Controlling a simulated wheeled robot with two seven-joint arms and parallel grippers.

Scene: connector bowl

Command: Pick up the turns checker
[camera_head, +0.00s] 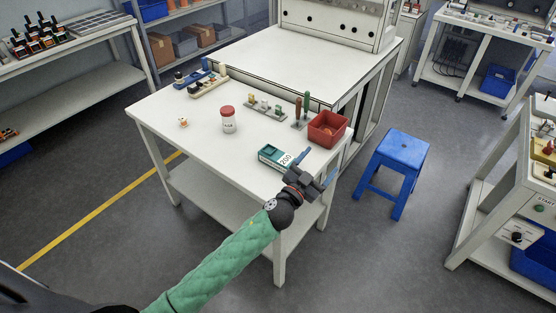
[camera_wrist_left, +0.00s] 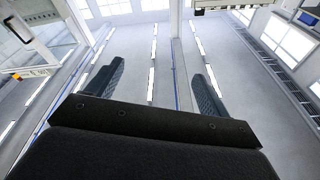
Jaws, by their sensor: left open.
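A small teal and white box marked 200 (camera_head: 271,156), which looks like the turns checker, lies near the right front edge of the white table (camera_head: 190,142). My left gripper (camera_head: 315,168) is just to the right of and in front of it, apart from it, near the table's edge. In the left wrist view its two dark fingers stand wide apart with nothing between them (camera_wrist_left: 158,72). That view shows ceiling and windows, so the fingers point upward. My right gripper is not in view.
A red bin (camera_head: 328,129) stands behind the box at the right edge. A white jar with a red lid (camera_head: 228,120), a rack of small parts (camera_head: 265,107) and screwdriver-like handles (camera_head: 302,108) stand farther back. A blue stool (camera_head: 400,155) is right of the table. The table's left front is clear.

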